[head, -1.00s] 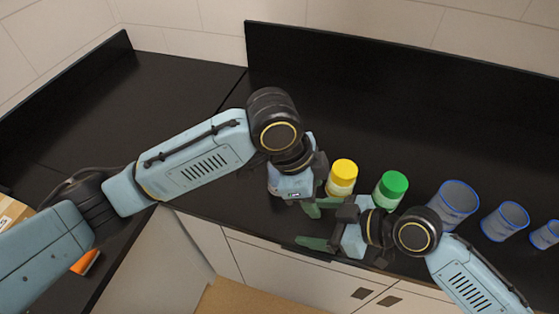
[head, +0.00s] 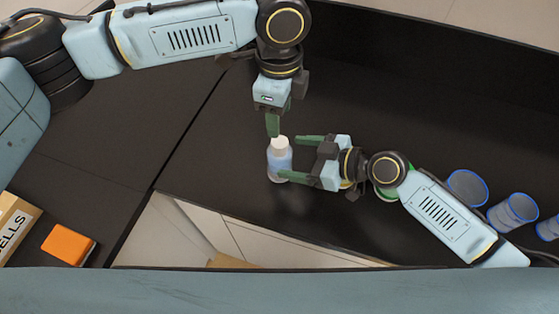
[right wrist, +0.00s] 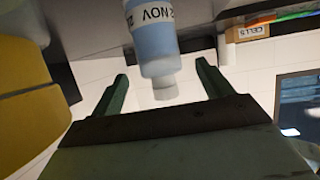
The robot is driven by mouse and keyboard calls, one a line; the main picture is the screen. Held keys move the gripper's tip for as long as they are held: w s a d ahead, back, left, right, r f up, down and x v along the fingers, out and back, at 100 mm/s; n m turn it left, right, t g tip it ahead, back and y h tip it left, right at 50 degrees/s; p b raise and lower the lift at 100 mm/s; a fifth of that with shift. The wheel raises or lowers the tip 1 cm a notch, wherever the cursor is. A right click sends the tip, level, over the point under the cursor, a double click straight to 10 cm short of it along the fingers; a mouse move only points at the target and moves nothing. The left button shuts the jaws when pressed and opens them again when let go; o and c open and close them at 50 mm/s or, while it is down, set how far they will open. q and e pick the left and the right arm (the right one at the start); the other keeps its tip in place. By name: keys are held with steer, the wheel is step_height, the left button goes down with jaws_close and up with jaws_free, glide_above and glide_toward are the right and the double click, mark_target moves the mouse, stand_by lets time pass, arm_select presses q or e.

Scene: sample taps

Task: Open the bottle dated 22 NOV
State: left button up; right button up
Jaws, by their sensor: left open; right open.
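A clear bottle with bluish contents (head: 280,165) and a white cap (head: 279,142) stands upright on the black counter. In the right wrist view its label (right wrist: 150,15) shows part of a date ending in "NOV"; the full day number is not clear. My right gripper (head: 300,158) is open, its fingers pointing left at the bottle, one on each side of its line. In the right wrist view the white cap (right wrist: 164,88) shows between the two fingers, touching neither. My left gripper (head: 272,125) is open, pointing down just above the cap; only one finger shows clearly.
Blue-rimmed cups (head: 467,187) stand at the right. An orange block (head: 69,244) and a labelled box (head: 14,225) lie at lower left. The counter's front edge is close.

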mark_target(280, 142)
steer(key=x, duration=0.6)
steer(key=shift+w+a+f, duration=0.1)
steer(key=shift+a+f, duration=0.05)
steer(key=shift+a, duration=0.05)
jaws_close()
arm_select(q)
steer(key=shift+s+d+m, duration=0.1)
steer(key=shift+d+m, duration=0.05)
steer(key=shift+m, duration=1.95)
steer(key=shift+f, duration=0.2)
step_height(280, 142, down, 8)
steer(key=shift+r, duration=0.2)
